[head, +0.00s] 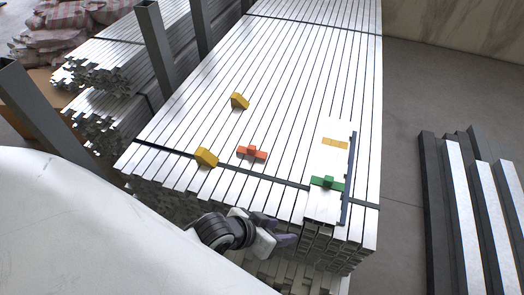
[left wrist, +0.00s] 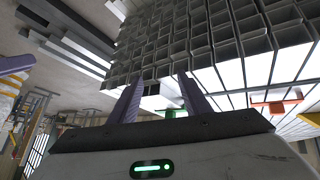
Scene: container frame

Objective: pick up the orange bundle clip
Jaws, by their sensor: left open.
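The orange bundle clip (head: 252,153) lies on top of the stack of pale metal profiles (head: 268,100), just behind the dark strap near the front edge. My right gripper is not in view.
Two yellow wedges (head: 206,157) (head: 239,101) lie left of the clip. A green clip (head: 327,183), a blue bar (head: 348,180) and a yellow-orange label (head: 335,143) are at the right. Grey posts (head: 155,50) stand left; dark beams (head: 450,200) lie right.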

